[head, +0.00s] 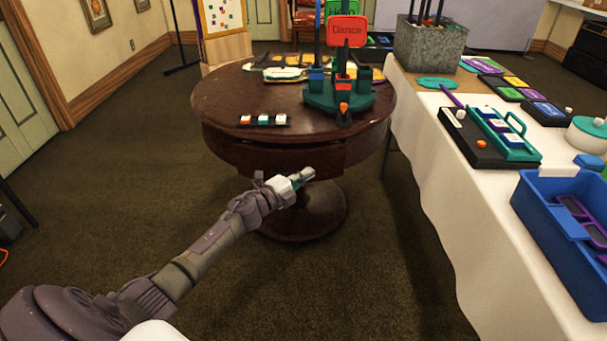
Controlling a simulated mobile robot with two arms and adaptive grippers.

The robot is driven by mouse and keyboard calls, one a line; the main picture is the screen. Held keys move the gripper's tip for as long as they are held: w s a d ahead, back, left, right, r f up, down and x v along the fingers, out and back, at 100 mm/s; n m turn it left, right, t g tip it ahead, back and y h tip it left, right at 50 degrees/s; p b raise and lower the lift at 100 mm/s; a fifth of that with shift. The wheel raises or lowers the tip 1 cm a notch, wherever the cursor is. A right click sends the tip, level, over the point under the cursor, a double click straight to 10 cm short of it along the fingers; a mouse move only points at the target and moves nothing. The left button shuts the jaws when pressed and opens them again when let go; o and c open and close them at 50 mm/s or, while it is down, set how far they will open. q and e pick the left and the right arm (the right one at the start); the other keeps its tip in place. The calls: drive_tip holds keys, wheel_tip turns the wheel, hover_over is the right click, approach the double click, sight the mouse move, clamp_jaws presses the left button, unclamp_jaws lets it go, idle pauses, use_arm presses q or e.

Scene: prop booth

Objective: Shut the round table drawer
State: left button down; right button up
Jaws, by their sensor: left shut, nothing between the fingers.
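The round table (225,98) is dark polished wood on a central pedestal with a round base. Its curved front apron (280,157) faces me, with a vertical seam towards the right. The drawer front seems to be part of this apron; I cannot tell how far out it stands. My left gripper (305,175) is shut and empty, in front of and below the apron, and covers part of the pedestal. I cannot tell whether it touches the table. My right gripper is not in view.
On the round table stand a teal base with signs (346,30) and a strip of coloured blocks (263,120). A white-clothed table (440,190) on the right holds game boards and a blue bin (545,215). Carpet is clear to the left.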

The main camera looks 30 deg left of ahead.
use_arm(q)
drive_tip(key=s+a+n+g+y+b, duration=0.2)
drive_tip(key=s+a+n+y+b, duration=0.35)
drive_tip(key=s+n+y, duration=0.65)
drive_tip(key=m+y+b, duration=0.1)
drive_tip(key=m+y, duration=0.1)
drive_tip(key=m, duration=0.1)
approach(271, 155)
drive_tip(key=b+x, duration=0.1)
drive_tip(key=x, duration=0.5)
drive_tip(key=shift+w+a+b, duration=0.25)
drive_tip(key=shift+w+b, duration=0.05)
drive_tip(key=shift+b, duration=0.1)
drive_tip(key=shift+w+a+r, duration=0.1)
drive_tip(key=shift+w+a, duration=0.05)
drive_tip(key=shift+w, duration=0.15)
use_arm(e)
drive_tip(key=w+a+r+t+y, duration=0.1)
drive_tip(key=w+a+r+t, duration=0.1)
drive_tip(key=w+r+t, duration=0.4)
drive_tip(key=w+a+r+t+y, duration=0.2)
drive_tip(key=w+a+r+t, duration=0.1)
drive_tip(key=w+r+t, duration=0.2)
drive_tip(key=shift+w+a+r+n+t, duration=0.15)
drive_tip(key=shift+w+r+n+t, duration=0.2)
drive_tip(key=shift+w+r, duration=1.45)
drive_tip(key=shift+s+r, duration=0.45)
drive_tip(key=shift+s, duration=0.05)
